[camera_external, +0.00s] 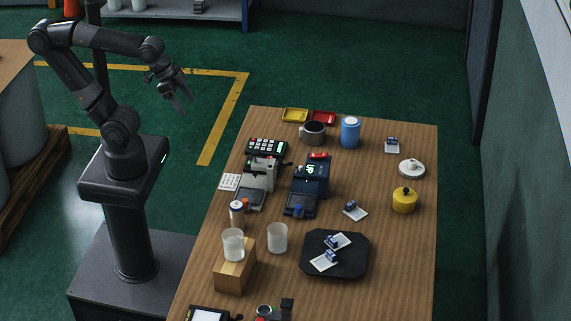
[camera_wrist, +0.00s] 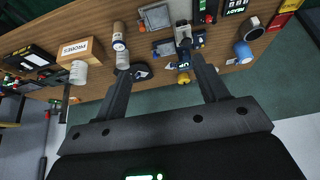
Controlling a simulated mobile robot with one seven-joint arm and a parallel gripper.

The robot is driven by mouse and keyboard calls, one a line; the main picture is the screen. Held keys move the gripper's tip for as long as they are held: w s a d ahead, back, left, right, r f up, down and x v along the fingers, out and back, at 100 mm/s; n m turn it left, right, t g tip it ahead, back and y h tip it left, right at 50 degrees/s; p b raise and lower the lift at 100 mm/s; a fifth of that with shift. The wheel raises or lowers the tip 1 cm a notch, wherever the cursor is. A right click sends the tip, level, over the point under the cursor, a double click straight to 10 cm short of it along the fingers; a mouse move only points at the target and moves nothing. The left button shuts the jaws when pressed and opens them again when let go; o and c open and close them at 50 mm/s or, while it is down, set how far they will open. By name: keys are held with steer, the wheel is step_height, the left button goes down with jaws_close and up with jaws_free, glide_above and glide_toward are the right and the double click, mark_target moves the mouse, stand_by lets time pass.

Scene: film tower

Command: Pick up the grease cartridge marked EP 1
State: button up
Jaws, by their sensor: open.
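No marking EP 1 is legible in either view. A small upright cylinder with a pale body and dark band (camera_external: 237,214) stands near the table's left edge, in front of the scale-like device; it may be the grease cartridge. A similar cylinder with tan ends and a white label (camera_wrist: 118,37) shows in the wrist view, upper left of my fingers. My gripper (camera_external: 179,97) is open and empty, raised left of the table's far end, well away from the cylinder. In the wrist view my gripper (camera_wrist: 166,68) has its fingers spread wide.
The wooden table (camera_external: 400,270) also bears a frosted cup (camera_external: 277,238), another cup (camera_external: 233,243) on a wooden block (camera_external: 235,270), a black tray (camera_external: 335,266), two devices, a blue canister (camera_external: 350,132), a mug (camera_external: 313,134) and a yellow pot (camera_external: 404,201). The front right is clear.

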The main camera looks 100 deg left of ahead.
steer(key=w+d+f+g, duration=0.2)
steer(key=w+d, duration=0.1)
steer(key=w, duration=0.3)
steer(key=g, duration=0.4)
glide_above(236, 205)
steer(key=shift+m, duration=0.4)
step_height(236, 205, down, 16)
steer(key=shift+f, duration=0.1)
step_height(236, 205, down, 5)
steer(key=shift+f, duration=0.1)
steer(key=shift+a+f, duration=0.1)
steer(key=shift+f, duration=2.8)
steer(key=shift+c, duration=0.6)
steer(key=shift+w, duration=0.1)
steer(key=c, duration=1)
